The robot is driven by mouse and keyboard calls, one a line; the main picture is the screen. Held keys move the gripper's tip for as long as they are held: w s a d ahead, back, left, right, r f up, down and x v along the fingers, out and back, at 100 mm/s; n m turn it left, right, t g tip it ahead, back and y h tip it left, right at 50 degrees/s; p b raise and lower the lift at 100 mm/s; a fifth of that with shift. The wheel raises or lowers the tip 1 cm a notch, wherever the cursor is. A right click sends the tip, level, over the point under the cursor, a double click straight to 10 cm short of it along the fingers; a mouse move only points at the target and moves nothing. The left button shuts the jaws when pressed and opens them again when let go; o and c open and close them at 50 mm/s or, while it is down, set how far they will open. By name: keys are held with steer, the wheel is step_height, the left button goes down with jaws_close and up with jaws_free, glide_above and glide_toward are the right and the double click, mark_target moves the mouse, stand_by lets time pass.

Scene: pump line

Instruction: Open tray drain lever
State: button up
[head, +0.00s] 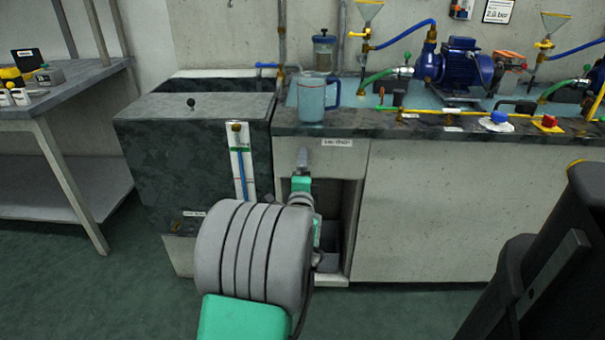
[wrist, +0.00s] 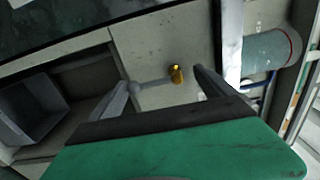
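The drain lever (wrist: 152,85) shows in the wrist view as a grey bar running left from a brass fitting (wrist: 177,74) on the pale panel. My gripper (wrist: 160,78) is open, with one finger on each side of the lever and fitting. The left finger is close to the lever's left end; I cannot tell whether they touch. In the head view my gripper (head: 302,160) is in front of the panel below the bench edge, beside a small white label (head: 338,142). There my arm hides the lever.
An open cubby (head: 350,225) lies below the panel. A blue jug (head: 311,98) stands on the bench above. A dark tank (head: 200,150) with a sight tube (head: 241,165) stands to the left. A blue pump (head: 455,65) and hoses are on the bench at right.

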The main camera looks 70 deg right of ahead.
steer(key=shift+f, duration=0.15)
steer(key=p+v, duration=0.2)
steer(key=v, duration=0.6)
